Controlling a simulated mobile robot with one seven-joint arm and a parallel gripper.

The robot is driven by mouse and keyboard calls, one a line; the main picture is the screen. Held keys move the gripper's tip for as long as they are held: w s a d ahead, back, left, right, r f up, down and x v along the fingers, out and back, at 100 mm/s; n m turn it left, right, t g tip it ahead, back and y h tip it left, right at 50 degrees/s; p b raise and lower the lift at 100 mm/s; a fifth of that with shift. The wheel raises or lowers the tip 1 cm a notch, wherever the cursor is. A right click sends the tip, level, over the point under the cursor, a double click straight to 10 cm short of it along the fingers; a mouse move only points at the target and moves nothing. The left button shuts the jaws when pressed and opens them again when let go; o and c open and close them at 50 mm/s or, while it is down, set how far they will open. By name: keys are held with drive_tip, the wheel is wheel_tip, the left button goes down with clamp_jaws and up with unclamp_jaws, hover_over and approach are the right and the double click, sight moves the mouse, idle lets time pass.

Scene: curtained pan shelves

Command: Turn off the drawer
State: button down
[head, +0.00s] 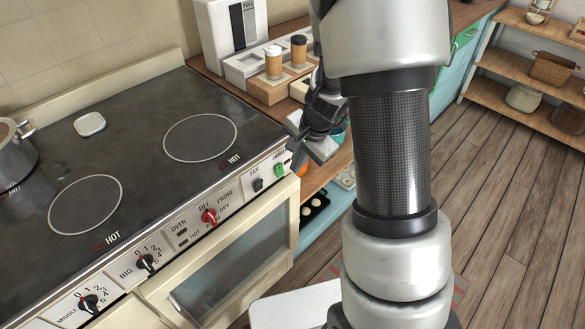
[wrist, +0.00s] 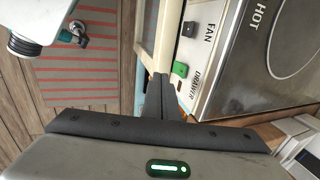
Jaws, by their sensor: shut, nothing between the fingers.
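The drawer switch is a small green rocker (head: 279,169) at the right end of the stove's front panel. In the wrist view the green switch (wrist: 180,69) sits beside the word DRAWER. My gripper (head: 299,162) is just to the right of the switch in the head view, pointing down toward the panel's end. In the wrist view my gripper (wrist: 160,80) has its dark fingers together and empty, with the tips close beside the green switch. I cannot tell whether they touch the panel. The drawer itself cannot be made out.
A dark fan switch (head: 258,184) and a red oven knob (head: 209,216) lie left along the panel. A pot (head: 14,155) stands on the stove. Two cups (head: 274,62) stand on a holder behind my gripper. Wooden floor (head: 500,170) is open at the right.

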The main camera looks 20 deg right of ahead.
drive_tip(key=a+p+v, duration=0.1)
drive_tip(key=v, duration=0.5)
drive_tip(key=shift+w+d+r, duration=0.25)
drive_tip(key=shift+d+r, duration=0.2)
drive_tip(key=shift+s+f+g+p, duration=0.15)
drive_tip(key=shift+f+g+p, duration=0.25)
drive_tip(key=shift+f+p, duration=0.3)
drive_tip(key=shift+f, duration=0.1)
